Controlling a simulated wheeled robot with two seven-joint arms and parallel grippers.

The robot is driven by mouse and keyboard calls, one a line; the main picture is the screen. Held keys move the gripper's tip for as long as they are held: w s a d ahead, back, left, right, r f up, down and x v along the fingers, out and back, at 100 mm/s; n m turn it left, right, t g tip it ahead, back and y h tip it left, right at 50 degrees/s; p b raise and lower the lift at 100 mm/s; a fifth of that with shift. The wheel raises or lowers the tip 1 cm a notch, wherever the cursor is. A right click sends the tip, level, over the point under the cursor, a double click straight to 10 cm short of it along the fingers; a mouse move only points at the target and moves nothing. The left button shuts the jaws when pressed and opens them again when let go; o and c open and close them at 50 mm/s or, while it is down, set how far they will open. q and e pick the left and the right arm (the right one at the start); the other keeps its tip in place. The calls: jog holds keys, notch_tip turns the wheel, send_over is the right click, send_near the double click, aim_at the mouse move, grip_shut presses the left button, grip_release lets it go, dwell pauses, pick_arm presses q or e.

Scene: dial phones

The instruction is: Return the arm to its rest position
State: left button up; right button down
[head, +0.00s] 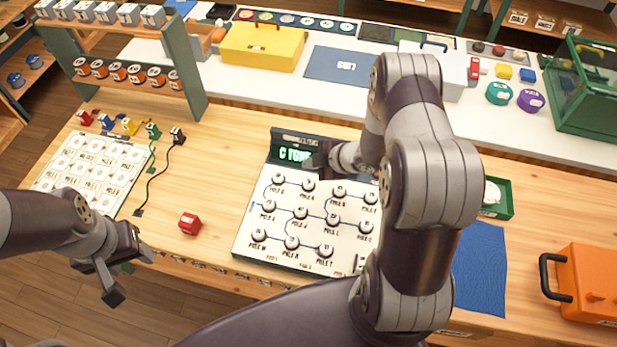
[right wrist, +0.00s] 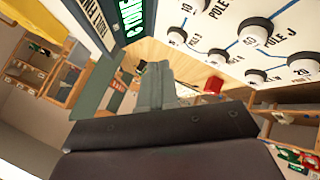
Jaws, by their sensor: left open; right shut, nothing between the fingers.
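The white dial board (head: 305,222) with several round knobs lies on the wooden table, and a dark display with green lettering (head: 296,153) stands at its back edge. My right arm reaches across the board's right side. My right gripper (head: 322,160) is by the display's right part, above the board's back edge; the arm partly hides the board. In the right wrist view its fingers (right wrist: 155,85) are together and empty, with the board's knobs (right wrist: 255,35) close by. My left gripper (head: 112,272) is open and empty off the table's front edge, at the left.
A red block (head: 190,222) sits on the table left of the board. A white panel of round sockets (head: 92,165) lies further left, with coloured plugs and a black cord behind. A blue cloth (head: 482,268) and an orange case (head: 590,285) are at the right.

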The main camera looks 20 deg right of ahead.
jog(key=s+d+f+m+h, duration=0.1)
jog(key=m, duration=0.1)
jog(key=s+d+f+m+g+h, duration=0.1)
jog(key=s+d, duration=0.1)
jog(key=shift+f+m+g, duration=0.3)
jog(key=shift+f+m, duration=0.05)
jog(key=shift+m, duration=0.05)
jog(key=s+d+r+m+g+h+b, duration=0.1)
jog(key=s+d+r+m+g+h, duration=0.1)
jog(key=s+r+m+g+h, duration=0.4)
jog(key=s+a+r+m+t+y+b, duration=0.1)
jog(key=s+a+r+m+y+b, duration=0.1)
jog(key=s+a+r+m, duration=0.4)
jog(key=s+a+r, duration=0.2)
jog(key=a+r, duration=0.2)
jog(key=r, duration=0.1)
jog(key=shift+y, duration=0.4)
jog(key=shift+s+a, duration=0.15)
jog(key=shift+s, duration=0.05)
